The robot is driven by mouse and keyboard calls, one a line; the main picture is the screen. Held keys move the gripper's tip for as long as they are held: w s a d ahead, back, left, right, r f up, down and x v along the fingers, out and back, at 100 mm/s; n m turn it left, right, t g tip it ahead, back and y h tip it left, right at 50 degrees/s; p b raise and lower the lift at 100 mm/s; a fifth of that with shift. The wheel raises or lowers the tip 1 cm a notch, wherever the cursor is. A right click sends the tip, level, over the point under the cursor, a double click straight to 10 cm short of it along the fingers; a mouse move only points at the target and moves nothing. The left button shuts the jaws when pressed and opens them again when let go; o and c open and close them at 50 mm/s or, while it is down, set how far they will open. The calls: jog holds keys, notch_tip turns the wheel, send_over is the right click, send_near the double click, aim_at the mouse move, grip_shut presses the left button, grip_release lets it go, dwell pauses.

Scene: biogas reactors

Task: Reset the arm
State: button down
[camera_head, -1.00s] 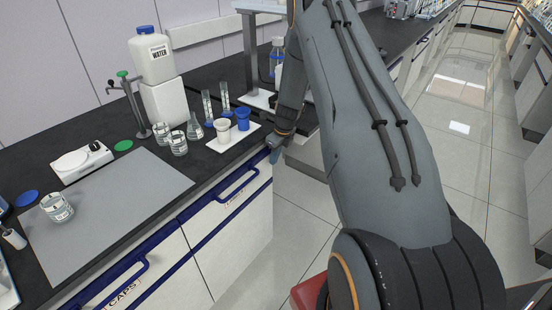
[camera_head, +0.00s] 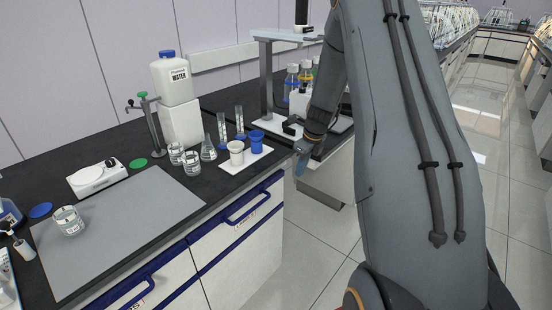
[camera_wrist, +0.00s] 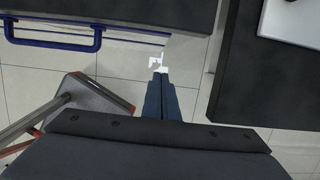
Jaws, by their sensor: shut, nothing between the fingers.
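My arm fills the right half of the head view, bent with the forearm hanging down. My gripper (camera_head: 301,160) points down beside the front edge of the bench, to the right of the white tray (camera_head: 246,160) with a white cup and a blue cup. In the wrist view my gripper (camera_wrist: 159,82) is shut, its two dark blue fingers together with nothing between them. Below it is the tiled floor (camera_wrist: 190,55), in the gap between two dark counter edges.
The bench (camera_head: 100,165) holds a water container (camera_head: 172,78), beakers, a flask and a scale (camera_head: 97,178). Blue drawer handles (camera_head: 245,205) stick out in front. A grey and red step stool (camera_wrist: 85,105) stands at lower left in the wrist view. The aisle floor (camera_head: 490,130) is clear.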

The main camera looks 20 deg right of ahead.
jog(key=s+a+r+n+g, duration=0.1)
jog(key=s+a+r+n, duration=0.8)
jog(key=s+a+n, duration=0.5)
jog(key=s+a+r+n, duration=0.1)
jog(key=s+a+n, duration=0.2)
jog(key=s+n, duration=0.4)
jog(key=s+a+r+n+h, duration=0.1)
jog(key=s+a+r+n, duration=0.1)
jog(key=s+n, duration=0.5)
jog(key=a+n, duration=0.1)
jog(key=n, duration=0.1)
jog(key=shift+s+a+n+g, duration=0.3)
jog(key=shift+a, duration=0.1)
